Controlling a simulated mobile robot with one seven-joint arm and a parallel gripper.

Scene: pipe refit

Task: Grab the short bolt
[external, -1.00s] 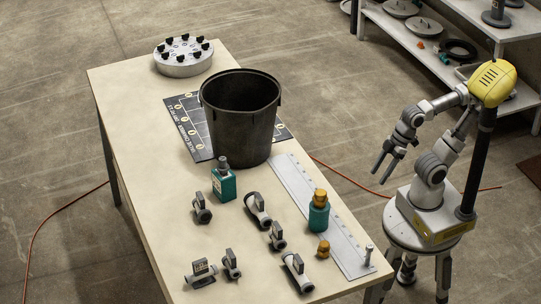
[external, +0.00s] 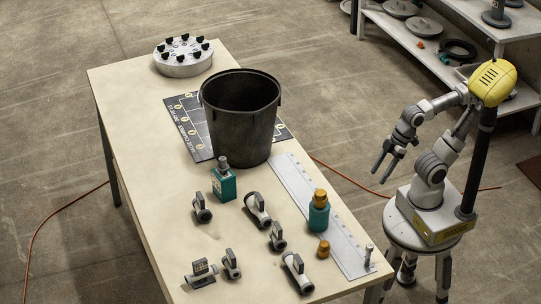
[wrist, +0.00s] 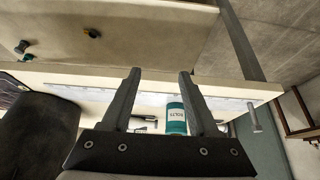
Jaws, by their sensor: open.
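A small grey metal bolt (external: 369,254) stands upright at the near right end of the pale metal strip (external: 290,194) on the table. It is the only loose bolt I can make out, so its length cannot be compared. A grey bolt-like piece (wrist: 254,116) at the right of the wrist view looks like the same one. My gripper (external: 381,171) is open and empty, in the air to the right of the table, well apart from the bolt. In the wrist view its two fingers (wrist: 159,75) are spread, with nothing between the tips.
A teal bottle with an orange cap (external: 318,214) stands by the strip; the wrist view shows its "BOLTS" label (wrist: 175,116). An orange-brown fitting (external: 323,249), several grey valves (external: 257,209), another teal bottle (external: 223,183), a black bucket (external: 239,130) and a round flange (external: 183,60) are also on the table.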

